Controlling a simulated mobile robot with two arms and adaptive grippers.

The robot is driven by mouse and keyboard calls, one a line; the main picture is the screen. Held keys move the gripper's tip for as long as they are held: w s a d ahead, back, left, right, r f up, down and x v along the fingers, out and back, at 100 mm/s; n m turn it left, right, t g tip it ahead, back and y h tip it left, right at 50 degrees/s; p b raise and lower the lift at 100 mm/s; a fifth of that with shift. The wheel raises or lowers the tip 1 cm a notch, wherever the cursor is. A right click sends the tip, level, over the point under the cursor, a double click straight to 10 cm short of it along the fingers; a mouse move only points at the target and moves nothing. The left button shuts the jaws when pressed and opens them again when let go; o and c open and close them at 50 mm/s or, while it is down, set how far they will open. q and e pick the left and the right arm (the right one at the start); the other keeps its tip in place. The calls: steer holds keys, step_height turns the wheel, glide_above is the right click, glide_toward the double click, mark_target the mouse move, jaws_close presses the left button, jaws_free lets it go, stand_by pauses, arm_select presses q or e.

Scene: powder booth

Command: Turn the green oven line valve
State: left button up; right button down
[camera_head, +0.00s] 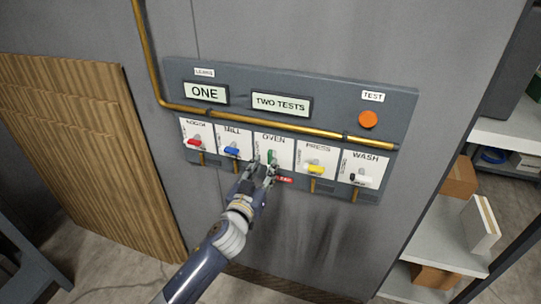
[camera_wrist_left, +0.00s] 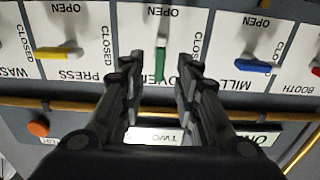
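The green oven valve handle (camera_head: 272,157) sits on the white OVEN plate, in the middle of a row of valves on a grey wall panel. My left gripper (camera_head: 265,172) is in front of it, just below the handle in the head view. In the left wrist view the green handle (camera_wrist_left: 160,62) shows between the two spread fingers of the left gripper (camera_wrist_left: 161,62), with gaps on both sides. My right gripper is in neither view.
Beside the oven valve are the blue MILL handle (camera_head: 231,150) and yellow PRESS handle (camera_head: 316,170). A red handle (camera_head: 194,142) and a white WASH handle (camera_head: 360,178) are farther out. A brass pipe (camera_head: 270,127) and orange TEST button (camera_head: 368,119) are above. Shelves (camera_head: 440,240) stand right.

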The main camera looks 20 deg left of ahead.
mark_target(268, 160)
arm_select(q)
steer(key=shift+w+d, duration=0.15)
steer(key=shift+w, duration=2.65)
jaws_close()
